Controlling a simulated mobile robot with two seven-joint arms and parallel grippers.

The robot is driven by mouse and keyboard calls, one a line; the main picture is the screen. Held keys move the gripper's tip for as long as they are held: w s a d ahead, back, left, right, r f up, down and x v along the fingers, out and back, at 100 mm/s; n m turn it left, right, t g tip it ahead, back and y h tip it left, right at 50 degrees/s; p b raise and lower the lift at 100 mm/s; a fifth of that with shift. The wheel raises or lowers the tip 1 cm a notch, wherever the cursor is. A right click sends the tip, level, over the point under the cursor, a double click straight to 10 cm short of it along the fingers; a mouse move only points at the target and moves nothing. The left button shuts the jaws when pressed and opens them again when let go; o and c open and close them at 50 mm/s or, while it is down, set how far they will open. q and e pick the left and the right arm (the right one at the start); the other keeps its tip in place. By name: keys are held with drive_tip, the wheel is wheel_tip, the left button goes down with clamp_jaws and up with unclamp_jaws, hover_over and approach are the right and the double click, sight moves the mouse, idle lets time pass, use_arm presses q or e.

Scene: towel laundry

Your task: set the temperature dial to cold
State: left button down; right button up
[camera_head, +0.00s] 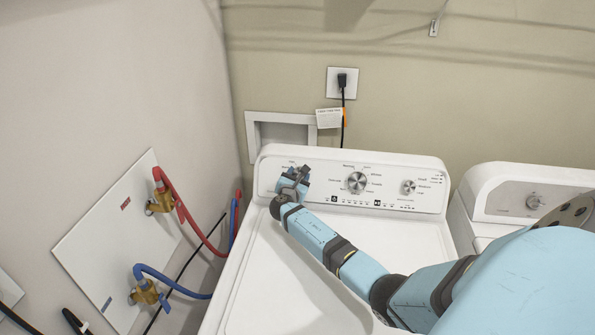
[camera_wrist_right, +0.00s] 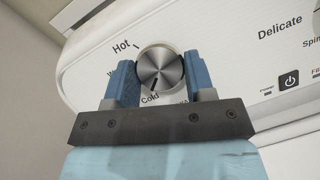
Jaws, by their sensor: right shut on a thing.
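The temperature dial (camera_wrist_right: 162,68) is a round silver knob on the white washer's control panel. Labels "Hot" and "Cold" show around it in the right wrist view. A dark mark low on the dial's face points down toward the "Cold" label. My right gripper (camera_wrist_right: 162,78) has its blue fingers on the left and right sides of the dial and is shut on it. In the head view my right gripper (camera_head: 296,178) is at the left end of the panel and largely hides the dial. My left gripper is in neither view.
The washer (camera_head: 270,260) carries a larger middle dial (camera_head: 357,182) and a smaller right dial (camera_head: 408,187). A second white machine (camera_head: 500,205) stands at right. Red (camera_head: 185,215) and blue (camera_head: 175,286) hoses run from the left wall panel. My right arm crosses the washer's lid.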

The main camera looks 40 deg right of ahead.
drive_tip(key=n+t+p, duration=0.1)
drive_tip(key=n, duration=0.2)
drive_tip(key=shift+s+n+t+y, duration=0.1)
drive_tip(key=shift+n+t+y, duration=0.2)
drive_tip(key=shift+t+y, duration=0.1)
drive_tip(key=shift+n, duration=0.4)
drive_tip(key=shift+p, duration=0.3)
drive_tip(key=shift+n, duration=0.3)
drive_tip(key=o, duration=0.9)
